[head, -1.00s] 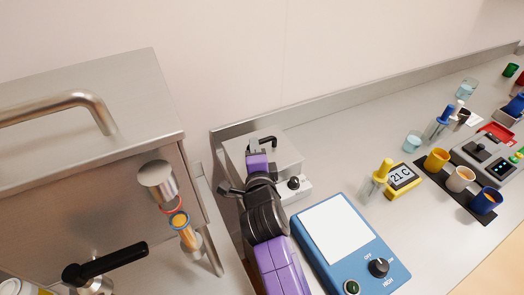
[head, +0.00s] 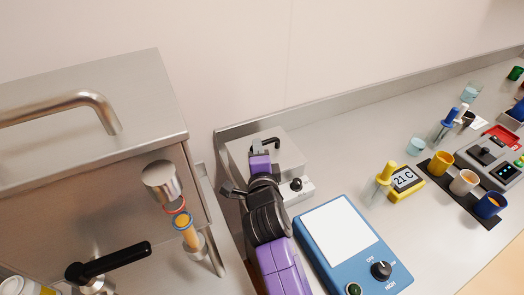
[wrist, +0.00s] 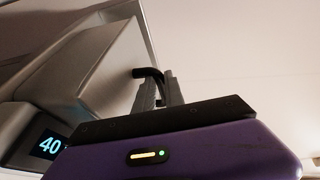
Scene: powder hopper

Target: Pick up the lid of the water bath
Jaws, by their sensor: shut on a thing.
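In the wrist view the black handle (wrist: 148,73) shows at the grey fingertips (wrist: 160,88). A lit display (wrist: 50,146) reading 40 shows at lower left there. I cannot tell whether the lid is raised; my arm hides part of the bath.
A steel hopper cabinet (head: 80,120) with a bar handle stands close on the left. The blue hotplate (head: 345,245) sits close on the right. Farther right are a yellow 21 C thermometer (head: 405,181), colored cups (head: 464,182) and a grey device (head: 490,160).

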